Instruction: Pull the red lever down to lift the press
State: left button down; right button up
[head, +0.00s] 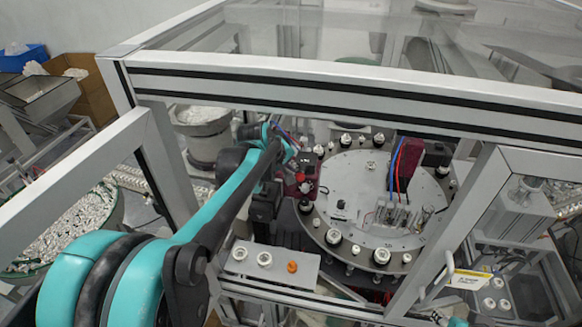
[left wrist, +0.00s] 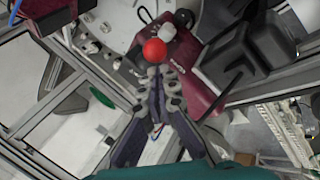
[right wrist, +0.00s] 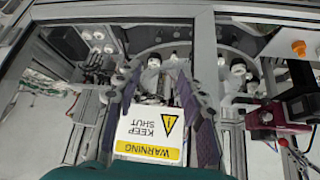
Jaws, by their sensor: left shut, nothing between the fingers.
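The red lever's round knob (left wrist: 155,50) shows in the left wrist view, just beyond my left fingertips, beside a dark red press body (left wrist: 190,62). My left gripper (left wrist: 160,76) is shut and empty, its tips close to the knob; I cannot tell whether they touch. In the right wrist view a red knob (right wrist: 283,142) shows at the right. My right gripper (right wrist: 162,105) has its fingers apart, with a white warning sign (right wrist: 150,133) between them in the picture.
A round dial table (head: 350,205) carries several black-and-white fixtures. A grey plate (head: 245,278) with white caps and an orange part (head: 292,266) lies in front. The machine's metal frame (head: 350,85) surrounds the opening that my left arm reaches through.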

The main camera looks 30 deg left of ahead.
pick_arm(q)
jog(key=shift+a, duration=0.1)
jog(key=shift+s+f+t+b, duration=0.25)
jog(key=shift+t+b, duration=0.15)
jog(key=shift+b, duration=0.15)
